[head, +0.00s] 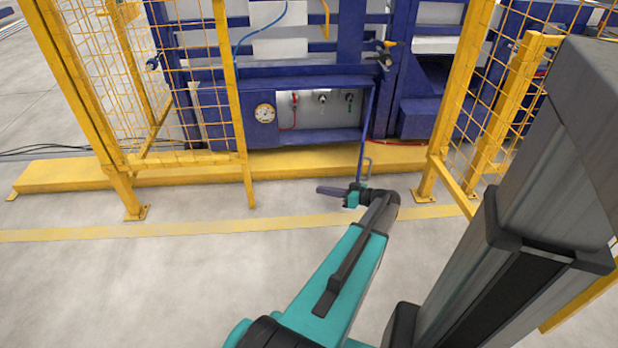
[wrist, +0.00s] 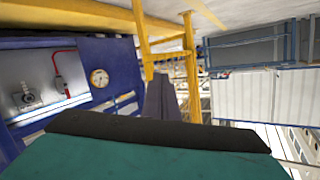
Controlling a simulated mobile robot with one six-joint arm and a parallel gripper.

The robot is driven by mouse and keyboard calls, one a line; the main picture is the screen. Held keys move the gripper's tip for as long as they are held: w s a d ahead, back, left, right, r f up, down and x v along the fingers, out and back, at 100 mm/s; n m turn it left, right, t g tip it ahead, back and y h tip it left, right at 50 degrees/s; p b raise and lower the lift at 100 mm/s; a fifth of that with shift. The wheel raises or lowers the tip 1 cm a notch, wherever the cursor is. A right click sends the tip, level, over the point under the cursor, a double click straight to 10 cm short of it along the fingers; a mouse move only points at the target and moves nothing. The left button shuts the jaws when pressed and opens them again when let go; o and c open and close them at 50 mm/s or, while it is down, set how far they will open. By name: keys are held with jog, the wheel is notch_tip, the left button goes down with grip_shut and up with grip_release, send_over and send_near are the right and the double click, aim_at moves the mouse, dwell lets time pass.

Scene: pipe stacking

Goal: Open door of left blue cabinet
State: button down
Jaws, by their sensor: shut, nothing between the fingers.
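The blue cabinet (head: 253,137) stands low in the middle of the head view. Its front opening shows a pale panel (head: 312,122) with several fittings and a red hose. The blue door (head: 367,125) stands swung out from the opening's right side, seen almost edge-on, with a small handle (head: 368,166) near its front end. My gripper (head: 322,190) is shut and empty, pointing left, just in front of the door's near end in this view. Whether it touches the door I cannot tell. The wrist view shows a shut grey finger shape (wrist: 160,98), with the cabinet (wrist: 72,62) to its left.
Yellow mesh fences stand left (head: 230,90) and right (head: 452,100) of the cabinet. A yellow floor beam (head: 190,172) runs along its base. A round gauge (head: 265,113) sits left of the opening. The grey floor (head: 200,275) in front is clear.

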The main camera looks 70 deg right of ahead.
jog(key=w+a+r+g+y+p, duration=0.1)
jog(key=w+a+g+y+p, duration=0.25)
jog(key=w+a+p, duration=0.65)
jog(key=w+a+g+y+p, duration=0.35)
jog(key=w+a, duration=0.95)
jog(key=a, duration=0.6)
jog(key=s+a+r+n+g+p, duration=0.1)
jog(key=a+r+g+p, duration=0.3)
jog(key=a, duration=0.6)
jog(key=s+a+r+n+g+p, duration=0.1)
jog(key=a+g+p, duration=0.2)
jog(key=a+p, duration=0.55)
jog(key=s+a+r+g+p, duration=0.1)
jog(key=a+r+g+p, duration=0.15)
jog(key=a, duration=0.85)
jog(key=s+a+r+n+g+h+p, duration=0.2)
jog(key=s+a+r+g+h+p, duration=0.2)
jog(key=s+a+r+p, duration=0.6)
jog(key=s+h+p, duration=0.1)
jog(key=p, duration=0.2)
jog(key=shift+s+n+h+p, duration=0.3)
jog(key=shift+n+p, duration=0.1)
jog(key=shift+r, duration=0.1)
